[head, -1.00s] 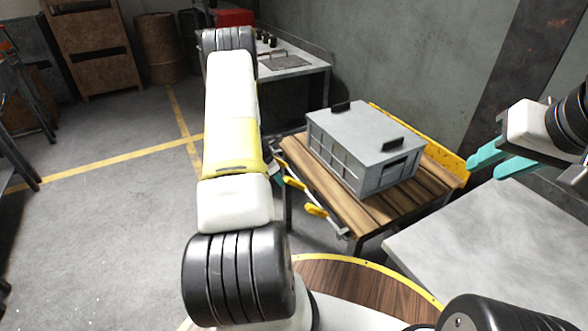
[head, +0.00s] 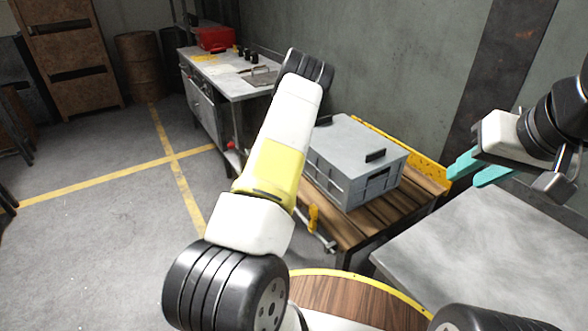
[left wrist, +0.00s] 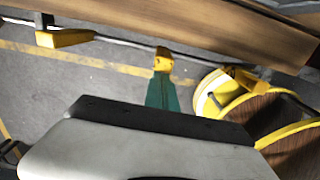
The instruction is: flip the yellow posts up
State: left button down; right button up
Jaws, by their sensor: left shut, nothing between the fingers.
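The yellow posts are small yellow pieces along the near left edge of the wooden slatted table (head: 350,228). One yellow post (head: 313,218) shows beside my left arm in the head view and looks steep; I cannot tell if it is fully upright. In the left wrist view one post (left wrist: 66,38) lies flat at left, another (left wrist: 164,60) is in the middle, and a third yellow piece (left wrist: 245,77) is at right. My left gripper (left wrist: 163,80) is shut and empty, its teal tips at the middle post; contact is unclear. My right gripper (head: 464,179) is open and empty at right.
A grey lidded crate (head: 350,160) stands on the wooden table, with a yellow guard (head: 425,170) behind it. A bare grey table (head: 470,240) is at right. A workbench (head: 235,80) with a red box (head: 214,38) stands behind.

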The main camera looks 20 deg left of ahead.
pick_arm(q)
jog(key=shift+w+d+r, duration=0.25)
jog(key=shift+w+d, duration=0.35)
jog(key=shift+w, duration=0.05)
jog(key=s+a, duration=0.3)
jog(key=s, duration=0.1)
notch_tip(320, 180, up, 9)
jog(key=w+d, duration=0.1)
jog(key=w, duration=0.1)
jog(key=shift+w+d, duration=0.15)
jog(key=shift+d, duration=0.05)
